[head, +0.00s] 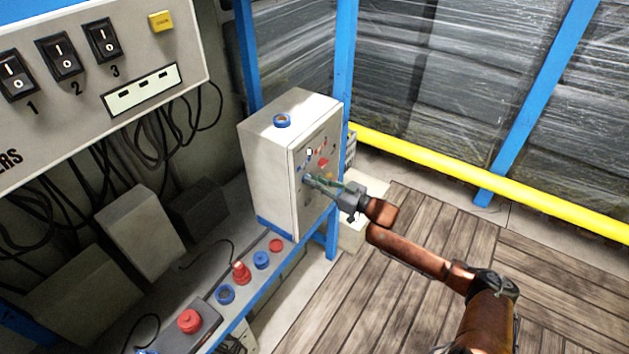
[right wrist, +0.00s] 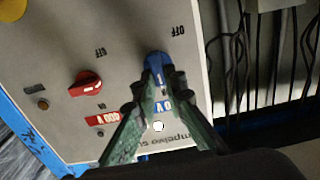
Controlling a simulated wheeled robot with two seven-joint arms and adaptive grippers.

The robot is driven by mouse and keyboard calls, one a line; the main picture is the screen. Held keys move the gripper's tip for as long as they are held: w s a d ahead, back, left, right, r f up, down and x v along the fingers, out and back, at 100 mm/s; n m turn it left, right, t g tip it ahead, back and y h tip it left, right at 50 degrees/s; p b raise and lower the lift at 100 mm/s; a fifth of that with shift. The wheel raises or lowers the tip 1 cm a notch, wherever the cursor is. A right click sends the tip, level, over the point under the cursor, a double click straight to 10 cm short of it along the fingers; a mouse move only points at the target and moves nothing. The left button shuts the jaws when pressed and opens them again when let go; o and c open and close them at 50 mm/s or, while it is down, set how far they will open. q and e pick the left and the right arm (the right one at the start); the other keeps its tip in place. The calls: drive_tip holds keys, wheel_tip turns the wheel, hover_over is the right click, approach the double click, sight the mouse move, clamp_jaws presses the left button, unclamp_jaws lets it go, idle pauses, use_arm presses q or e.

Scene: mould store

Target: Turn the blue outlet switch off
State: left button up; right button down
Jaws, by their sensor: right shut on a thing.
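The blue outlet switch (right wrist: 156,60) shows in the right wrist view on a pale panel, with an OFF label above it to the right and a blue voltage label below it. My right gripper (right wrist: 158,76) has its green fingers shut on the switch, one on each side. The fingers hide part of the knob, and its exact setting is hard to read. In the head view my right gripper (head: 308,180) reaches the front of the grey control box (head: 270,160) from the right and covers the switch there. My left gripper is not in view.
A red switch (right wrist: 84,84) sits beside the blue one on the same panel. A ledge with several red and blue parts (head: 225,294) runs below the box. A panel with black rocker switches (head: 102,39) is upper left. A yellow pipe (head: 480,177) crosses behind my arm.

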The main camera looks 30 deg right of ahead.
drive_tip(key=shift+n, duration=0.3)
drive_tip(key=n, duration=0.5)
drive_tip(key=n+p, duration=0.1)
drive_tip(key=n, duration=0.5)
drive_tip(key=a+f+n, duration=0.1)
drive_tip(key=n, duration=0.5)
drive_tip(key=shift+s+f+p, duration=0.1)
drive_tip(key=shift+s+p, duration=0.15)
drive_tip(key=shift+p, duration=0.1)
drive_tip(key=c, duration=2)
unclamp_jaws()
